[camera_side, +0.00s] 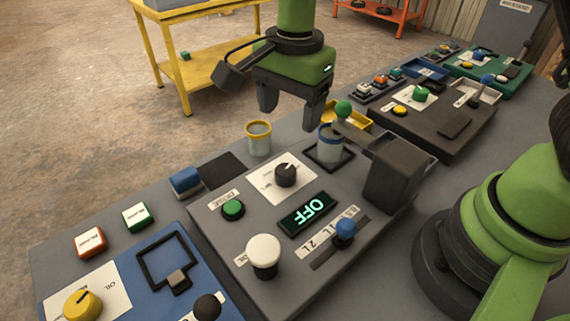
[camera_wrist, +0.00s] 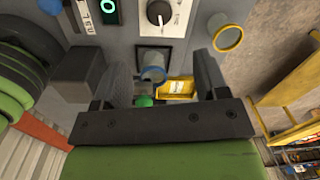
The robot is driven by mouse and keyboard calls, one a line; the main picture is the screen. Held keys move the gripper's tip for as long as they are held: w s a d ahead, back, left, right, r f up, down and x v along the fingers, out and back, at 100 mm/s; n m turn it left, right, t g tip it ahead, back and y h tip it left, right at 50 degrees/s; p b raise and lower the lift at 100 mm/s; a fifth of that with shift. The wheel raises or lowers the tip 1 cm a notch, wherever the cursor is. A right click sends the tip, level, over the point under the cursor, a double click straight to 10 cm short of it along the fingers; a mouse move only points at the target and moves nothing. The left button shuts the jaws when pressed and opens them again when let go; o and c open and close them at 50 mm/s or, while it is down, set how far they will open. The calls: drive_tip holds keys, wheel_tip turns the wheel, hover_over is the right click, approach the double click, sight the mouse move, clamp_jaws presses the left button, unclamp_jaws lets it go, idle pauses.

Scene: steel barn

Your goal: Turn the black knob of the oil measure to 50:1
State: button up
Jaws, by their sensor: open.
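The black knob (camera_side: 286,175) of the oil measure sits on a white dial plate (camera_side: 268,184) on the grey panel. A white pointer mark shows on the knob's top; the scale figures are too small to read. In the wrist view the knob (camera_wrist: 159,12) is at the top edge, partly cut off. My gripper (camera_side: 290,112) is open and empty. It hangs above and behind the knob in the side view, near the blue-rimmed cup, clear of the knob. In the wrist view its two fingers (camera_wrist: 160,75) stand apart either side of that cup.
A display (camera_side: 308,213) reads OFF beside the knob. A green button (camera_side: 232,209), a white knob (camera_side: 264,252) and a blue slider (camera_side: 345,230) surround it.

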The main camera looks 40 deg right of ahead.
sight(285, 170)
drive_tip(key=shift+m, duration=0.4)
drive_tip(key=f, duration=1.2)
drive_tip(key=shift+w+a, duration=0.15)
drive_tip(key=shift+a, duration=0.2)
drive_tip(key=c, duration=0.9)
